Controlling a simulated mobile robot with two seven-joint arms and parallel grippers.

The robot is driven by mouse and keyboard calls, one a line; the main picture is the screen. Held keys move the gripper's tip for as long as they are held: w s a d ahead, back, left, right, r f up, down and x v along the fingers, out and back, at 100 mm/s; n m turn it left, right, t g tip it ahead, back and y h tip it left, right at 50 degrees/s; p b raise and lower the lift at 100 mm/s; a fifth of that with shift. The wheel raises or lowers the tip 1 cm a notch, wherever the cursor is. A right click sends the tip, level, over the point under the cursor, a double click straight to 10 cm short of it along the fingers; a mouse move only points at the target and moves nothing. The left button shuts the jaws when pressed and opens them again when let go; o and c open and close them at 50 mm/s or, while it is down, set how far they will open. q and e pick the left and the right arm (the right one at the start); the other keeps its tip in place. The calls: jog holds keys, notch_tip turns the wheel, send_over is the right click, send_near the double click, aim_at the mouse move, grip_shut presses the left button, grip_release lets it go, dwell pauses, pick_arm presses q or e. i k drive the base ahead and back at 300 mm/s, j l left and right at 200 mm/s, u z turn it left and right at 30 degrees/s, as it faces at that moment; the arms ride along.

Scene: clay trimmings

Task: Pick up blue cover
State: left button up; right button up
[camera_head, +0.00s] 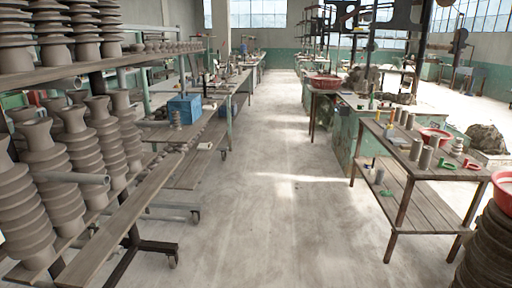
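No blue thing in view can be clearly made out as a cover. A blue box-like thing (184,108) stands on the long bench at the left, past the clay columns. Its details are too small to tell whether a cover is on it or it is the cover itself. Neither my left nor my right gripper is in view.
A shelf rack with stacked grey clay columns (70,147) fills the left. A wooden two-level table (412,205) with clay cylinders and green and red pieces stands at the right. A red basin (504,190) is at the right edge. The concrete aisle (265,200) between is clear.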

aim_at(190, 106)
jog(key=i, duration=1.4)
jog(key=i+u, duration=0.25)
jog(key=i, duration=0.4)
jog(key=i+l+u, duration=0.25)
jog(key=i, duration=0.35)
jog(key=i+u, duration=0.25)
jog(key=i, duration=0.15)
jog(key=i+u, duration=0.25)
jog(key=i, duration=0.15)
